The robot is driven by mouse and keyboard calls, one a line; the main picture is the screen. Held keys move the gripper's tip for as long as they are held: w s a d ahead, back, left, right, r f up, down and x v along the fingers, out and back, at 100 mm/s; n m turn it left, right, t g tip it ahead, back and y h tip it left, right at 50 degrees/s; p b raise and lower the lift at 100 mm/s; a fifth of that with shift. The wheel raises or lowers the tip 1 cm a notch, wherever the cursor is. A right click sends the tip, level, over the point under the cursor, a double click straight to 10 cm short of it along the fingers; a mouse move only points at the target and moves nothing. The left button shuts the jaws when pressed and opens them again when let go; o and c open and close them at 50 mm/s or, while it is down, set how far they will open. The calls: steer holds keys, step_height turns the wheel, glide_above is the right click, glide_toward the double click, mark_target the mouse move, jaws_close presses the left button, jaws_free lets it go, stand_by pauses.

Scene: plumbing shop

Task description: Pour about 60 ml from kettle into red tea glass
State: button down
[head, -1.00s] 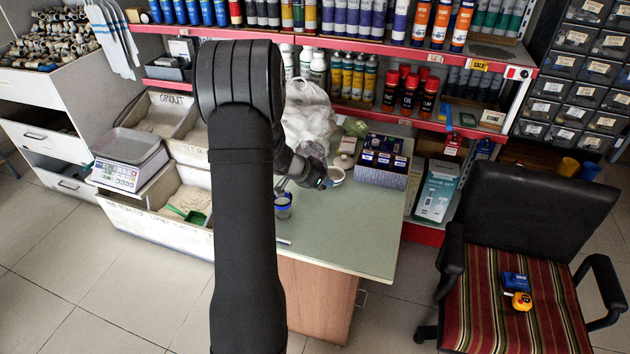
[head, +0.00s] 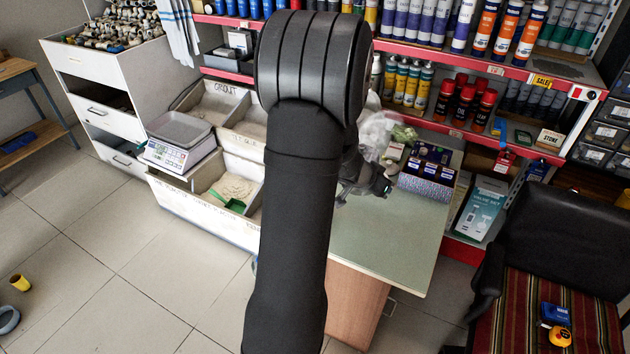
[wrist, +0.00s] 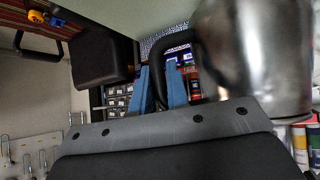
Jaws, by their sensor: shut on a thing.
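In the wrist view the shiny metal kettle (wrist: 255,55) fills the upper right. Its black handle (wrist: 157,75) runs between the two blue fingers of my gripper (wrist: 160,88), which is shut on it. The table surface shows at the top of this view, so the wrist camera is turned over or steeply tilted. In the head view my gripper (head: 380,187) is over the table (head: 385,240), mostly behind my own arm, and I cannot make out the kettle there. The red tea glass is not seen in either view. Kettle spout and any liquid are not visible.
A patterned box (head: 427,175) stands on the table just right of my gripper, with a clear plastic bag (head: 375,130) behind. Red-edged shelves (head: 480,140) border the back. A scale (head: 180,138) and grout bins (head: 225,190) are left. The table's front right is bare.

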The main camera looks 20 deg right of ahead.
steer(key=s+a+f+n+t+y, duration=0.1)
steer(key=s+a+n+t, duration=0.1)
steer(key=a, duration=0.3)
steer(key=shift+s+n, duration=0.45)
steer(key=shift+n, duration=0.25)
steer(key=shift+a+f, duration=0.1)
steer(key=shift+a, duration=0.05)
steer(key=w+a+r+n+g+h, duration=0.4)
steer(key=w+a+r+n+g, duration=0.1)
steer(key=w+r, duration=0.4)
steer(key=shift+w+a+r+g+h, duration=0.25)
steer(key=shift+g+h, duration=0.15)
steer(key=shift+g, duration=0.5)
steer(key=shift+w+a+n, duration=0.15)
steer(key=shift+w+n, duration=0.1)
steer(key=shift+n, duration=0.05)
steer(key=shift+w+a+r+g+h, duration=0.1)
steer(key=shift+w+a+g+h, duration=0.1)
steer(key=shift+w+g+h, duration=0.2)
